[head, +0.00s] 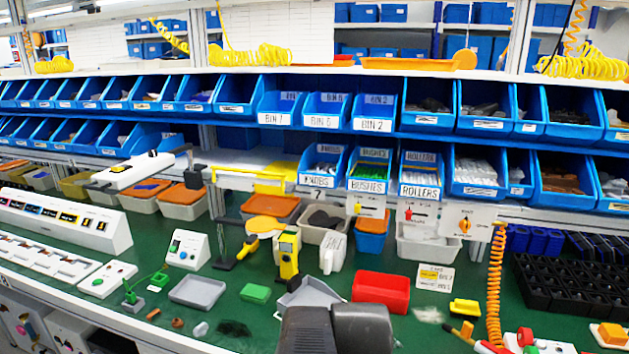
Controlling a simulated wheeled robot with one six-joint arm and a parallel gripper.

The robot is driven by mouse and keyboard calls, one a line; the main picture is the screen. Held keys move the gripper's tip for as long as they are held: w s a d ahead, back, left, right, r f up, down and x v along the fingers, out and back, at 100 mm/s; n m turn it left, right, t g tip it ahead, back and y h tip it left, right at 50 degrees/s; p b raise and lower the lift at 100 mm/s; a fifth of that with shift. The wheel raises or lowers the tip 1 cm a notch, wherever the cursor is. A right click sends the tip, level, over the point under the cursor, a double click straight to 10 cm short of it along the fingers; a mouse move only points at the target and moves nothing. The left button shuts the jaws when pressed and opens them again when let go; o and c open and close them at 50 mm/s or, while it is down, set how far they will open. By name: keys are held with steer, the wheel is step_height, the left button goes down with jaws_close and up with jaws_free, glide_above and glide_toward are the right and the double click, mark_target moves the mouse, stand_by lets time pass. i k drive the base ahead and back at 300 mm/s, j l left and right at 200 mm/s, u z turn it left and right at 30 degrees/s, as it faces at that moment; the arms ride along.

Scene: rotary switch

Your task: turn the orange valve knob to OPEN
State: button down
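The orange knob (465,226) sits on the front of a small white panel (486,217) under the shelf, right of centre in the head view. The knob has an upright look, with small marks around it that are too small to read. I cannot tell which mark it points to. Dark grey blocks at the bottom centre look like part of my own arm. They are well below and left of the knob, with the bench between. My gripper's fingertips do not show, and nothing is seen touching the knob.
Similar white panels with a red knob (408,213) and a yellow switch (368,204) hang to the left. A coiled orange hose (495,285) hangs just right of the knob panel. A red bin (381,291) and a white bin (428,246) stand on the green bench below.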

mark_target(465, 224)
steer(key=z, duration=1.1)
